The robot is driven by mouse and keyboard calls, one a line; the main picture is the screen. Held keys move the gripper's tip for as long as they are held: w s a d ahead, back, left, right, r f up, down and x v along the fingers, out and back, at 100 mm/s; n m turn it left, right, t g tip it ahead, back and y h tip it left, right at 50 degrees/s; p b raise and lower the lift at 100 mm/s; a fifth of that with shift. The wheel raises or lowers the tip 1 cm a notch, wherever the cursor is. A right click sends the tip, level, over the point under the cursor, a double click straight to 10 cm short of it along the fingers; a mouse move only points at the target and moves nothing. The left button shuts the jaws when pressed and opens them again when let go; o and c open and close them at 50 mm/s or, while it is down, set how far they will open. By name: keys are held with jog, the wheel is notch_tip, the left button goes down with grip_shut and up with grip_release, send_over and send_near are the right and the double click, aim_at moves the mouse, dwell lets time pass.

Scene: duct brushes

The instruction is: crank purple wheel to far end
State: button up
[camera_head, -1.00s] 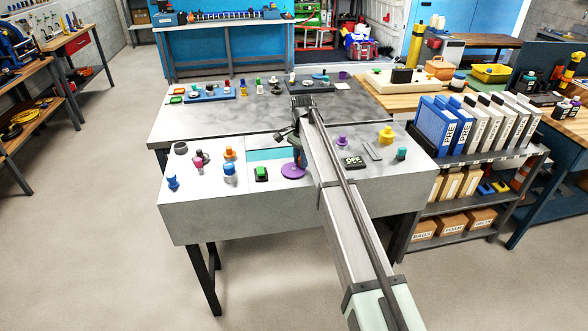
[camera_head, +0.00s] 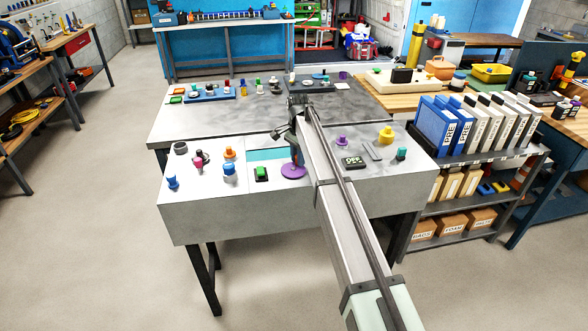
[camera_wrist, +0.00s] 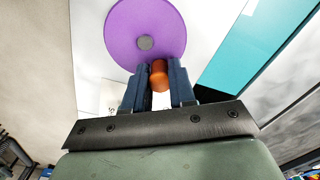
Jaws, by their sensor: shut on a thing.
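An orange crank knob (camera_wrist: 159,75) stands at the wheel's lower edge. My gripper (camera_wrist: 159,82) is shut on this orange knob, one dark blue finger on each side. In the head view my gripper (camera_head: 297,155) is above the wheel, and my arm hides part of the console to its right.
A green button (camera_head: 261,174) is close on the left of the wheel, with blue and orange knobs beyond it. A purple knob (camera_head: 342,141) and a black OFF box (camera_head: 353,162) are right of my arm. A teal strip (camera_head: 266,154) lies behind the green button.

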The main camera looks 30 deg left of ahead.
aim_at(287, 165)
jog(key=shift+s+a+r, duration=0.1)
jog(key=shift+a+r, duration=0.05)
jog(key=shift+a, duration=0.5)
jog(key=shift+s, duration=0.1)
jog(key=shift+s+a, duration=0.4)
jog(key=shift+a, duration=0.05)
jog(key=shift+s+a, duration=0.1)
jog(key=shift+s, duration=0.1)
jog(key=shift+s+a, duration=0.2)
jog(key=shift+s, duration=0.35)
